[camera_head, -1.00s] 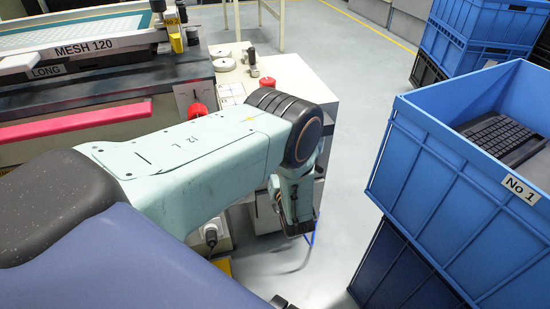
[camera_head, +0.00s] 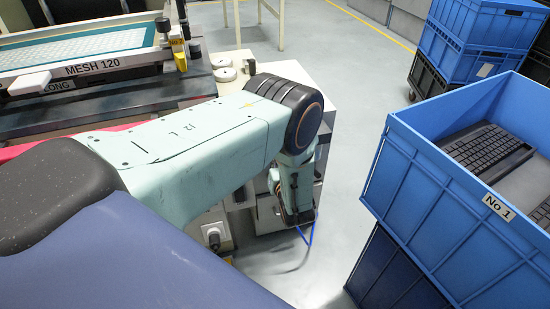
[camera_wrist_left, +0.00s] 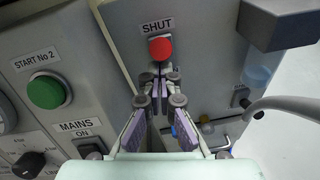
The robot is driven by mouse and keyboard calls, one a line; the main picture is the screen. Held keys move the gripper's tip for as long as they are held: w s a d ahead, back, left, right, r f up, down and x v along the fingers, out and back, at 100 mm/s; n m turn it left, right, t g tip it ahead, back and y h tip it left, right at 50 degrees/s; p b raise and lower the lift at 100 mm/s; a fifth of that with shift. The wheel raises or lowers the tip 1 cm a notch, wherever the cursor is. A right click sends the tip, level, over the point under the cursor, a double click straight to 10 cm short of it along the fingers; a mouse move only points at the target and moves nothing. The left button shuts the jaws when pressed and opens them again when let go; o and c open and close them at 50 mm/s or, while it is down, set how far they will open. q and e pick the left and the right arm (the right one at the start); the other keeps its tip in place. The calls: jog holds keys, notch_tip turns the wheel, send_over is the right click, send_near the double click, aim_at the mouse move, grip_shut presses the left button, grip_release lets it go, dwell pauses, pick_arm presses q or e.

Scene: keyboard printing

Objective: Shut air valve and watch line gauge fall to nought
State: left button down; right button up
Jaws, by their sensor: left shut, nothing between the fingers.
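In the left wrist view, a red knob (camera_wrist_left: 161,49) sits on a grey panel just under the label SHUT (camera_wrist_left: 156,26). My left gripper (camera_wrist_left: 162,76) is shut and empty, its fingertips just below the red knob in the picture. I cannot tell whether they touch it. In the head view, my left arm reaches across to the cabinet's right side, and its gripper is hidden. No line gauge can be made out for sure. My right gripper is in neither view.
A green START No 2 button (camera_wrist_left: 47,92) and a MAINS switch are on the panel at left. A grey hose (camera_wrist_left: 280,104) curves at right. In the head view, a blue crate (camera_head: 440,190) marked No 1 holds keyboards; clear floor (camera_head: 350,110) lies between it and the cabinet.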

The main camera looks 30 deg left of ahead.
pick_arm(q)
jog(key=shift+w+a+r, duration=0.1)
jog(key=shift+w+r, duration=0.05)
jog(key=shift+r, duration=0.25)
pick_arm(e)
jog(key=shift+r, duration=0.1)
